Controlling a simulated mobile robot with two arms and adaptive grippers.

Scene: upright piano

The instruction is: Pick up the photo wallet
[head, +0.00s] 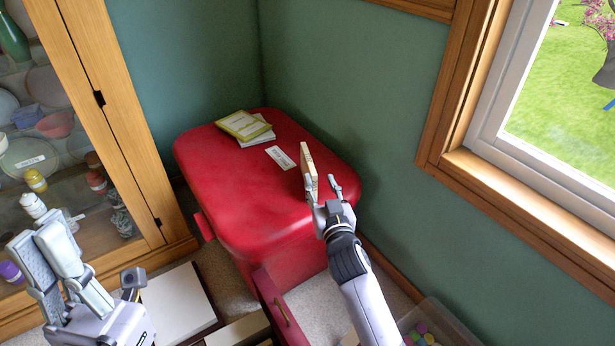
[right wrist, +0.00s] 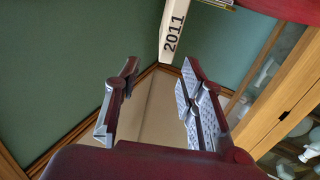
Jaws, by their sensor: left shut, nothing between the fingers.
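A thin cream, book-like item (head: 308,165) is at the right part of the red cabinet top, on edge and tilted. In the right wrist view a cream end marked "2011" (right wrist: 174,35) shows just beyond the fingertips, closer to the right-hand finger. I cannot tell for sure whether this is the photo wallet. My right gripper (head: 323,184) is open, its left finger close against or beside the item; it also shows in the right wrist view (right wrist: 158,66). I see no grip on the item. My left gripper (head: 47,238) is shut and empty at lower left, away from the cabinet.
The rounded red cabinet (head: 235,190) stands in the corner. A yellow-green booklet (head: 243,125) lies over a white one, near a white lettered card (head: 280,157). A red drawer (head: 280,308) is open below. A glass display cabinet (head: 165,200) is left; a window (head: 470,150) is right.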

